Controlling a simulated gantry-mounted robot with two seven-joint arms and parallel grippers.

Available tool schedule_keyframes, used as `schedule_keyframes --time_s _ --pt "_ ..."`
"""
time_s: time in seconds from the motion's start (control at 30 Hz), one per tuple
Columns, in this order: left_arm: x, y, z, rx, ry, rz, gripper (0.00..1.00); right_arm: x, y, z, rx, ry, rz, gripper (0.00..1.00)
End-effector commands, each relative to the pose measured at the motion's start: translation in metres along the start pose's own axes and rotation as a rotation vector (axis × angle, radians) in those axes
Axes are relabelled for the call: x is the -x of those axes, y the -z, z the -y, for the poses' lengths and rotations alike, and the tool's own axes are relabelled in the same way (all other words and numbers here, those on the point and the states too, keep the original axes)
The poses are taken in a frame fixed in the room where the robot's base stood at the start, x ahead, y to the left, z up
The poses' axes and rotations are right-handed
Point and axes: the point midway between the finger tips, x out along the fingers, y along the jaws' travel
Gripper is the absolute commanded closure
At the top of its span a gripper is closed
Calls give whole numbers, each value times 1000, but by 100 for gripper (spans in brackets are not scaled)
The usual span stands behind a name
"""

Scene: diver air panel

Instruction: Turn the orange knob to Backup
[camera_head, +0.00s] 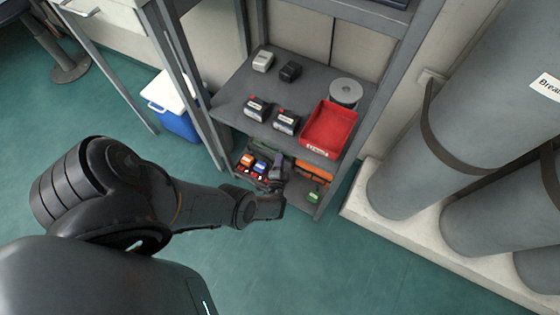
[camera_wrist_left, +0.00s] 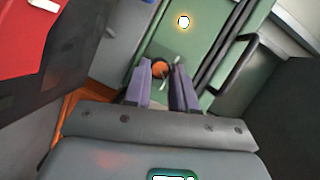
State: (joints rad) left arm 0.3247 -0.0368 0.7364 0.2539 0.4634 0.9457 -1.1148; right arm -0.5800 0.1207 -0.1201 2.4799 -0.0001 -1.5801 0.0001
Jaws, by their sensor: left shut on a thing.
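The orange knob (camera_wrist_left: 160,68) sits on a green panel (camera_wrist_left: 190,42) in the left wrist view, partly covered by my fingers. My left gripper (camera_wrist_left: 163,80) has its two purple-grey fingers on either side of the knob and is shut on it. A small light-coloured pointer shows at the knob. No Backup marking is readable. In the head view my left gripper (camera_head: 277,168) reaches into the lower shelf of a grey rack, and the knob is hidden there. My right gripper is not in view.
The rack's upper shelf (camera_head: 230,100) holds a red bin (camera_head: 330,128), a grey reel (camera_head: 345,92) and several small boxes. Orange and green items lie on the lower shelf near the gripper. Large grey cylinders (camera_head: 400,190) stand right; a blue cooler (camera_head: 180,124) stands left.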

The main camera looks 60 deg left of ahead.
Motion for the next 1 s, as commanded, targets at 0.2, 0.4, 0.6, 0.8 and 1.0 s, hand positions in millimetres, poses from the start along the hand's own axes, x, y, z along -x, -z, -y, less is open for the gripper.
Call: schedule_keyframes --time_s 0.2,0.4,0.6,0.8,1.0 --pt "0 -1 0 -7 3 1 100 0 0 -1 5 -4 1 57" --pt "0 -1 0 -7 2 1 100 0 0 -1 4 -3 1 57" --pt "0 -1 0 -6 2 1 49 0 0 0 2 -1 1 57" --pt "0 -1 0 -6 3 0 49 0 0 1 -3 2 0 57" --pt "6 0 0 -6 1 0 49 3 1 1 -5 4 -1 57"
